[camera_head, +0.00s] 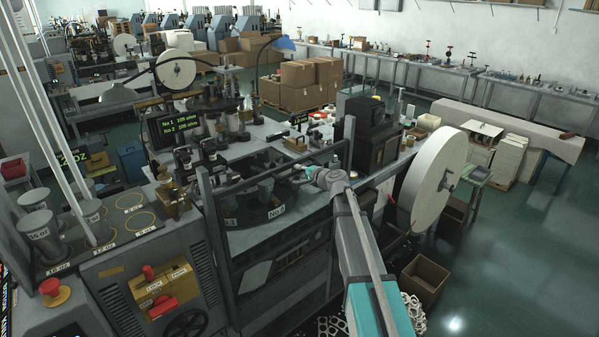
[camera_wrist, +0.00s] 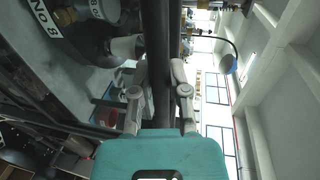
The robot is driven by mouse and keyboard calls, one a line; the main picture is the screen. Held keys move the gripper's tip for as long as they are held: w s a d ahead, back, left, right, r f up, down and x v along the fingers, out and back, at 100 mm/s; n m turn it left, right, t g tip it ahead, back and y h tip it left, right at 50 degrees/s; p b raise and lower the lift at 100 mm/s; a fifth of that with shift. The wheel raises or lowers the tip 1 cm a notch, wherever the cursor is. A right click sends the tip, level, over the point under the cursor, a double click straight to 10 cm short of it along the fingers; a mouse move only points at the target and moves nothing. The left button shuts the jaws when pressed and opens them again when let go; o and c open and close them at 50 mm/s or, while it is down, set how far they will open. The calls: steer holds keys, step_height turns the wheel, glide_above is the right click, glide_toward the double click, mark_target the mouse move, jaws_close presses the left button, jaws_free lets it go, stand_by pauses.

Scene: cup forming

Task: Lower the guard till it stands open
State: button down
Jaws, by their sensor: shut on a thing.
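The guard (camera_head: 250,180) is a dark barred frame at the front of the forming machine, between two uprights. Its top rail crosses in front of the stations labelled No 1 and No 8, a little below the upright tops. My gripper (camera_head: 302,174) is at the right part of this rail. In the wrist view the guard's dark bar (camera_wrist: 161,60) runs between the two fingers of my gripper (camera_wrist: 159,100), which are shut on it. My own arm hides part of the machine's right front.
A large white reel (camera_head: 432,180) stands to the right. An open carton (camera_head: 425,278) is on the floor near my arm. Free green floor lies further right.

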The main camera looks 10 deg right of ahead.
steer(key=b, duration=2.9)
glide_toward(292, 229)
steer(key=x, duration=0.5)
steer(key=shift+w+f, duration=0.2)
steer(key=c, duration=0.6)
jaws_free()
steer(key=shift+r, duration=0.15)
step_height(292, 229, up, 30)
steer(key=p, duration=3)
steer(key=shift+s, duration=0.1)
